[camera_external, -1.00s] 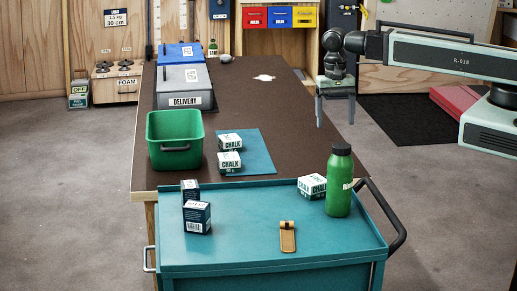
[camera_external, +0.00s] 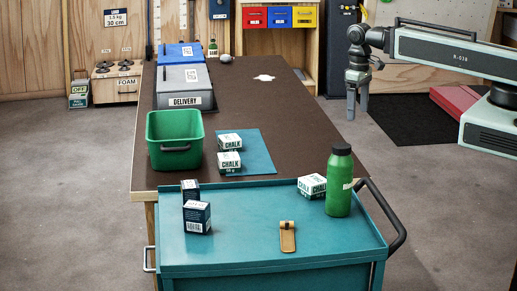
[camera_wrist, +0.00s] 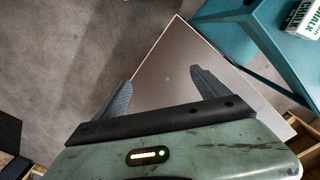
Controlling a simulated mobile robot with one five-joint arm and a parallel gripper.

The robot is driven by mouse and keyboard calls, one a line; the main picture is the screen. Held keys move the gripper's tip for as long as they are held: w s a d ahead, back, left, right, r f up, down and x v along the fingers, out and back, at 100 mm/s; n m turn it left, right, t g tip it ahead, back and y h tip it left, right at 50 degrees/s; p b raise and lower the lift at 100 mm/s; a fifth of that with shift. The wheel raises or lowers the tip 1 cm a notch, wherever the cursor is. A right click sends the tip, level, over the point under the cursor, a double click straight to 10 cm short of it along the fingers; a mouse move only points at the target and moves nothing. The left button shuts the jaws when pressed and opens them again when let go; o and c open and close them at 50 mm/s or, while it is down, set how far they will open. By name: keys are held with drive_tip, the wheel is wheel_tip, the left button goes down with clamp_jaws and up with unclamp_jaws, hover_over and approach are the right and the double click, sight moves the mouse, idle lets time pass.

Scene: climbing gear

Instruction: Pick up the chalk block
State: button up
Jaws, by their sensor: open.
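White-and-green chalk blocks show in the external view. One chalk block (camera_external: 312,185) sits on the teal cart top beside the green bottle, and two more, a rear one (camera_external: 229,142) and a front one (camera_external: 229,162), sit on or at the edge of a blue mat (camera_external: 262,150) on the brown table. A chalk block (camera_wrist: 303,17) is partly visible at the wrist view's top right corner, on a teal surface. My gripper (camera_external: 357,112) hangs fingers down right of the table, apart from every block. In the wrist view my gripper (camera_wrist: 161,76) is open and empty.
The teal cart (camera_external: 260,255) also holds a green bottle (camera_external: 339,182), dark blue boxes (camera_external: 197,217) and a tan strap piece (camera_external: 287,237). A green bin (camera_external: 175,140) and grey delivery box (camera_external: 184,88) stand on the brown table (camera_external: 285,110). The table's right half is mostly clear.

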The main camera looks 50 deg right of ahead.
drive_tip(key=w+a+n, duration=0.1)
drive_tip(key=w+n, duration=0.1)
drive_tip(key=w, duration=0.9)
drive_tip(key=n+b, duration=0.6)
drive_tip(key=b, duration=0.2)
hover_over(227, 156)
wheel_tip(227, 156, down, 8)
drive_tip(key=shift+s+d, duration=0.1)
drive_tip(key=shift+s+a+r, duration=0.1)
drive_tip(key=shift+s+a, duration=0.05)
drive_tip(key=shift+a, duration=0.05)
drive_tip(key=f+b, duration=0.7)
drive_tip(key=f, duration=0.1)
drive_tip(key=shift+w+d+b, duration=0.2)
drive_tip(key=shift+w+b, duration=0.05)
drive_tip(key=shift+b, duration=0.15)
drive_tip(key=shift+r, duration=0.15)
drive_tip(key=shift+c, duration=0.7)
drive_tip(key=c, duration=1.3)
drive_tip(key=shift+r+p, duration=0.1)
drive_tip(key=shift+p, duration=0.2)
